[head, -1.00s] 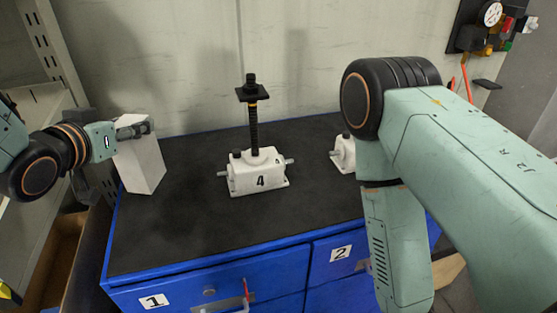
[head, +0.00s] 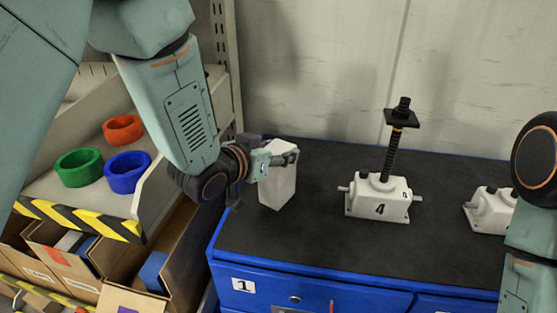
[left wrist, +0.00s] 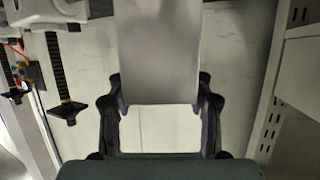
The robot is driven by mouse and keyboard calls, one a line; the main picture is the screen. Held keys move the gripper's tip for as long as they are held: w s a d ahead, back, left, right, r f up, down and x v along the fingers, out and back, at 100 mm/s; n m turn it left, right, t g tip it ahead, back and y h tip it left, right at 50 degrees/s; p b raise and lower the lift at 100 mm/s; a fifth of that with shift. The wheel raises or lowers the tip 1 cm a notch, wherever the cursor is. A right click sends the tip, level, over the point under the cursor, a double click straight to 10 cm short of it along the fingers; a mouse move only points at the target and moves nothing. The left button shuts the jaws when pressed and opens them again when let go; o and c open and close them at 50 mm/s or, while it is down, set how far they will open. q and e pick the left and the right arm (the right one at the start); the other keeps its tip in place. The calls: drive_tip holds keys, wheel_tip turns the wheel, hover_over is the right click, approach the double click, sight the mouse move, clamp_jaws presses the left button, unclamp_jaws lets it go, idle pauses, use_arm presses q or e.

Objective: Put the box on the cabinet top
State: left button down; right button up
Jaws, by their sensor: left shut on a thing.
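The white box (head: 277,186) is upright at the left end of the black cabinet top (head: 325,232). I cannot tell whether its base touches the surface. My left gripper (head: 284,158) is shut on the upper part of the box, coming from the left. In the left wrist view the pale box (left wrist: 158,50) sits between the two dark fingers of the left gripper (left wrist: 161,103). The box's underside is hidden. My right gripper is out of view; only part of my right arm shows at the right edge.
A white screw jack marked 4 (head: 378,199) stands right of the box, with another jack (head: 490,211) farther right. Blue drawers (head: 300,284) are below the top. At left, a shelf holds red (head: 123,129), green (head: 79,167) and blue (head: 127,172) rings.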

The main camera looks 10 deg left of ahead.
use_arm(q)
drive_tip(key=shift+a+f, duration=0.2)
drive_tip(key=shift+f, duration=1)
drive_tip(key=c, duration=0.9)
unclamp_jaws()
drive_tip(key=shift+d, duration=0.1)
drive_tip(key=o, duration=0.3)
drive_tip(key=shift+s+d+r, duration=0.1)
drive_tip(key=shift+s, duration=0.15)
drive_tip(key=shift+o, duration=0.2)
drive_tip(key=shift+s+r, duration=0.1)
drive_tip(key=shift+s, duration=0.05)
drive_tip(key=b+v, duration=0.1)
drive_tip(key=v, duration=1.1)
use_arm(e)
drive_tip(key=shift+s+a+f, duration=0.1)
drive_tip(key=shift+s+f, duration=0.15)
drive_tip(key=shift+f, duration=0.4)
